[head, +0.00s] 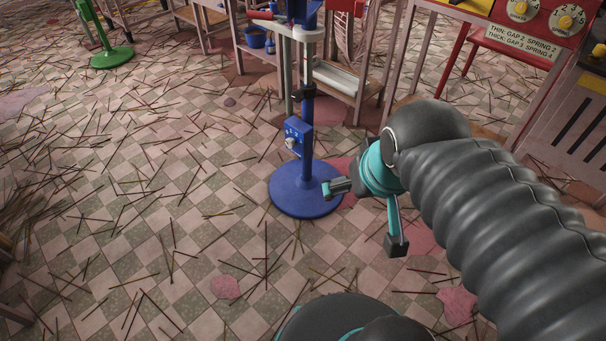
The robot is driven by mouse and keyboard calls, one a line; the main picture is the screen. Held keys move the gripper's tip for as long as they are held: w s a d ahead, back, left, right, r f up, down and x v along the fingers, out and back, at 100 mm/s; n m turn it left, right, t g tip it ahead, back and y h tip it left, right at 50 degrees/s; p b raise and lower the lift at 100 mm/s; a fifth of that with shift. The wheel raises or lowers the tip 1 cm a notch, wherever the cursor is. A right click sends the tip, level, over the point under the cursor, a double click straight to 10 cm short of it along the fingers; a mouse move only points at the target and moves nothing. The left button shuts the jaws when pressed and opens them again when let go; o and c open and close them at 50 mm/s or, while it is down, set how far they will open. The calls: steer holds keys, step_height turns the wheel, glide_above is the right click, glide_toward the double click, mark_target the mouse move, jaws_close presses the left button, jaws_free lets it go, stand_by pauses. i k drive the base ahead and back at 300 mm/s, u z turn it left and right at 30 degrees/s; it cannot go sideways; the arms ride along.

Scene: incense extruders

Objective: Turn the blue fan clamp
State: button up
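A blue stand, which I take for the fan, has a round base (291,190) on the floor and an upright pole (307,112). A blue box (299,137) with a pale knob is on the pole lower down. The stand's top is cut off. My gripper (362,218) is open and empty, its fingers spread wide, right of the stand and below the collar. One finger overlaps the base's right edge in the picture; contact cannot be told.
Incense sticks and pink patches litter the checkered floor. A green stand (111,57) is at upper left. A bench with a white tray (338,78) stands behind the blue stand. A machine with yellow dials (519,9) and a sign (523,42) is at upper right.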

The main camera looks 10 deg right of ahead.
mark_target(297, 96)
steer(key=u, duration=0.4)
steer(key=i, duration=0.35)
steer(key=u, duration=0.65)
